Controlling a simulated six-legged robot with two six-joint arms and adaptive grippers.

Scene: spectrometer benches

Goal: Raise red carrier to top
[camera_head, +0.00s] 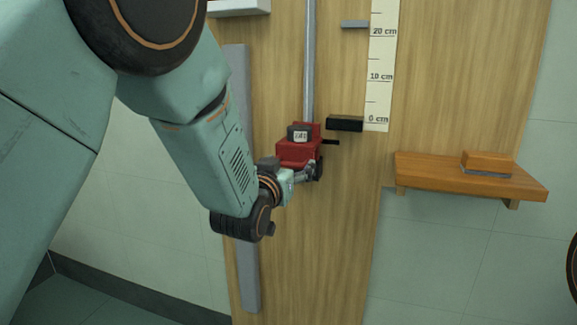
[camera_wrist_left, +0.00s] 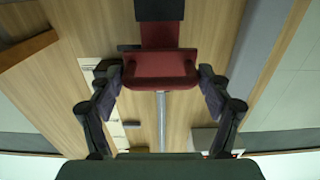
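The red carrier (camera_head: 296,151) sits on a vertical metal rail (camera_head: 309,60) on a wooden board, near the bottom of the scale. A dark block with a printed label is on its top, and a thin black pointer sticks out to the right just below the 0 cm mark. My left gripper (camera_head: 309,170) is at the carrier's lower front. In the wrist view, the fingers of my left gripper (camera_wrist_left: 161,80) flank the red carrier (camera_wrist_left: 160,68), with tips very close to both side edges. Whether they press on it is unclear. My right gripper is out of view.
A wooden shelf (camera_head: 425,173) holds a brown block (camera_head: 487,161) at right. A grey vertical strip (camera_head: 238,75) is left of the rail.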

